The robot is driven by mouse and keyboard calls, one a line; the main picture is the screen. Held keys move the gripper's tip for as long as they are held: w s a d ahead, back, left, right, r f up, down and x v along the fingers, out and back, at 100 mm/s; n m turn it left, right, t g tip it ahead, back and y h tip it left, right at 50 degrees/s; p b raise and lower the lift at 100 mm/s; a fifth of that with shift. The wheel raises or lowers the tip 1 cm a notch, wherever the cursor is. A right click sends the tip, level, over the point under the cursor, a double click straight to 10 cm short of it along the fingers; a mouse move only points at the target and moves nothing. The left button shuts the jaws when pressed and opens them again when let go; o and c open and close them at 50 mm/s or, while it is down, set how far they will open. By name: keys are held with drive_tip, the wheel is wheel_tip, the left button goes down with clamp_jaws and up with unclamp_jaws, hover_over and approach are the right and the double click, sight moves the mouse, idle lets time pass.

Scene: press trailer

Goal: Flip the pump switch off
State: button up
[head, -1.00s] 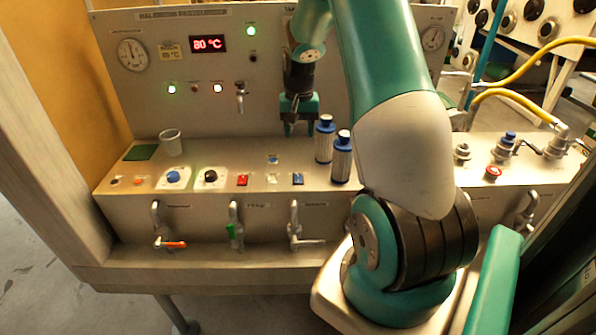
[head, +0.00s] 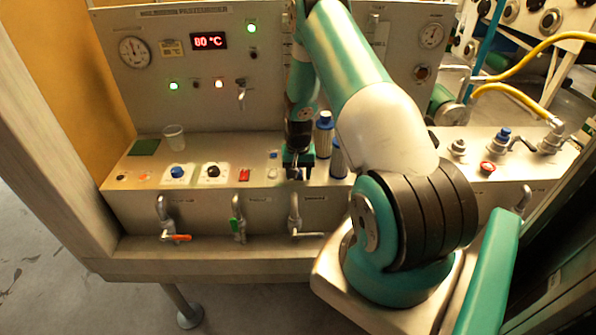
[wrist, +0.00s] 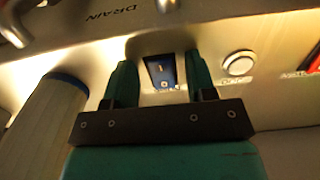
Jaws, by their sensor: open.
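A dark blue rocker switch (wrist: 162,72) marked I and O sits in the panel in the wrist view. Its label is not readable, so I cannot tell by text that it is the pump switch. My gripper (wrist: 160,80) is open, with one green finger on each side of this switch. In the head view my gripper (head: 297,172) is low over the sloped front of the console and hides the blue switch. A red rocker switch (head: 244,175) lies to the left; its edge also shows in the wrist view (wrist: 314,62). I cannot tell whether the fingers touch the panel.
A round white button (wrist: 238,64) is right of the blue switch. Blue-capped cylinders (head: 324,135) stand close behind and right of my gripper. A blue knob (head: 178,172), a black knob (head: 213,171) and a cup (head: 174,138) are leftward. Valve handles (head: 295,215) hang below the panel edge.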

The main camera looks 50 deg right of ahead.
drive_tip(key=c, duration=0.9)
drive_tip(key=shift+w+d+f+g+y+b, duration=0.15)
drive_tip(key=shift+g+y+b, duration=0.3)
drive_tip(key=shift+b, duration=0.25)
drive_tip(key=shift+d+r+g+y+b, duration=0.1)
drive_tip(key=shift+r+g+y+b, duration=0.2)
drive_tip(key=shift+g+y+b, duration=0.25)
drive_tip(key=o, duration=0.9)
drive_tip(key=shift+r, duration=0.1)
